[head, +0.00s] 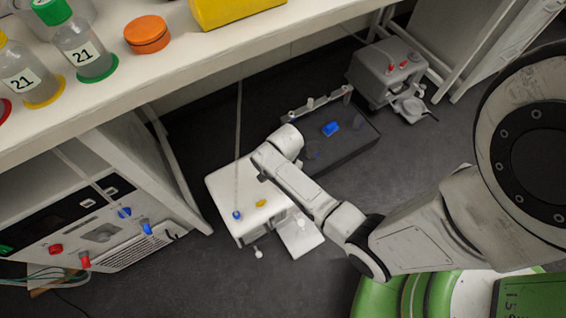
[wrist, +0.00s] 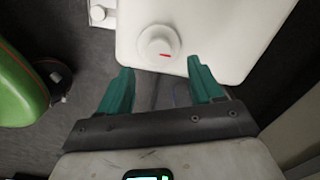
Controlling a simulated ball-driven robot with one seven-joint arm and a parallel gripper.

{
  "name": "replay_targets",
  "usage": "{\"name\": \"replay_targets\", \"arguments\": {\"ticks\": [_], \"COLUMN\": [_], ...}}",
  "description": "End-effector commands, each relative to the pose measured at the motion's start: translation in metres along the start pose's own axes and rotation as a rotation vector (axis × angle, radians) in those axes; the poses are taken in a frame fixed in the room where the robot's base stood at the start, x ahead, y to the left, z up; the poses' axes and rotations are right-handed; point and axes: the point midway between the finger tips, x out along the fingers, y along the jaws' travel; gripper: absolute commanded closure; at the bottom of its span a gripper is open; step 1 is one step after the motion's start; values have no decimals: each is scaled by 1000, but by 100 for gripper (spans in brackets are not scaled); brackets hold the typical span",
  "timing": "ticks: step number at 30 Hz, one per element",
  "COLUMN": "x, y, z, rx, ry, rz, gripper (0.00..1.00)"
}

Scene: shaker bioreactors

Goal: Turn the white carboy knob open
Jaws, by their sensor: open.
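The white carboy (head: 222,188) sits on the floor in the head view, partly covered by my arm. In the wrist view, a white body (wrist: 205,22) fills the top, with a round white knob (wrist: 152,46) bearing a short red mark on its face. My gripper (wrist: 159,68) has two teal fingers spread apart with nothing between them. The fingertips are just below the knob in the picture, one toward each side; the knob is not between them. I cannot tell the remaining distance in depth. In the head view, the fingers are hidden behind my wrist.
A dark box (head: 345,148) with a blue item stands behind the carboy. A grey machine (head: 385,75) is farther back. A bench (head: 185,70) holds bottles at the upper left. A control unit (head: 75,225) is under it.

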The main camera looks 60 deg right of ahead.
Motion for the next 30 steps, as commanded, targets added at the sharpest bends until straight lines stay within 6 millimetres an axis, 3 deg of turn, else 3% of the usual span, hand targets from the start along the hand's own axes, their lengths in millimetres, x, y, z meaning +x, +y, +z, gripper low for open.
{"name": "replay_targets", "arguments": {"ticks": [3, 9, 22, 30], "x": [26, 50, 57, 57], "y": [0, 0, 0, 0], "z": [0, 0, 0, 0], "rx": [-1, -1, -2, -2], "ry": [0, 0, 0, 0], "rz": [2, 1, 0, 0], "gripper": [35, 35, 35, 60]}}
